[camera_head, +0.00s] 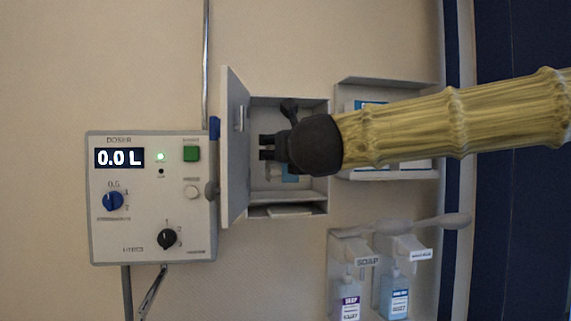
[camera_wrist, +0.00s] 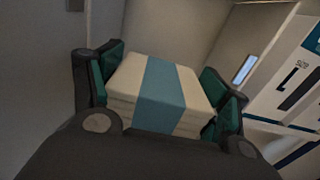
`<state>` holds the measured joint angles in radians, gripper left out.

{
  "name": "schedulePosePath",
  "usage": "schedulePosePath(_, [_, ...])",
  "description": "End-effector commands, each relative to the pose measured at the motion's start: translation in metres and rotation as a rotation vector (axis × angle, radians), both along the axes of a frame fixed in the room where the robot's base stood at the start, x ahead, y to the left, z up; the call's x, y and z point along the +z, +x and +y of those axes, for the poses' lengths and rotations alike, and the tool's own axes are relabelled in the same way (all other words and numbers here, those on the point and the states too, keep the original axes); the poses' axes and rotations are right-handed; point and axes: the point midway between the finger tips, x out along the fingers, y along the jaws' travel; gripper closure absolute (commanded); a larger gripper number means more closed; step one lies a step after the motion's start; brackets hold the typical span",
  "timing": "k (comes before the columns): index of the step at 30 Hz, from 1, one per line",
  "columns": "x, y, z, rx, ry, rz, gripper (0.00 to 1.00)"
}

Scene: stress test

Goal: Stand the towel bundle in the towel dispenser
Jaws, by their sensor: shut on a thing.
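The towel bundle (camera_wrist: 187,91) is a cream folded stack with a teal band around it, in the middle of the wrist view. My gripper (camera_wrist: 160,88) is shut on it, green pads on its left and right sides. In the head view my gripper (camera_head: 267,147) is at the mouth of the open grey towel dispenser (camera_head: 262,188), whose door (camera_head: 235,175) is swung out to the left. My wrist hides much of the opening. I cannot tell whether the bundle touches the dispenser's floor or walls.
A control panel (camera_head: 150,240) with a 0.0 L display is left of the door. A glove-box holder (camera_head: 385,86) is close on the right, partly behind my arm. Soap dispensers (camera_head: 349,285) hang below right. Bare wall lies above the dispenser.

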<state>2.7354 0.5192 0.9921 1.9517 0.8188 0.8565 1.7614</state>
Motion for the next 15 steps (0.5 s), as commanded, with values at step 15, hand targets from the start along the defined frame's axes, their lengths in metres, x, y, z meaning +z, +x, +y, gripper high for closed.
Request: schedulePosePath(15, [-0.005, 0.071, 0.001, -0.003, 0.001, -0.001, 0.51])
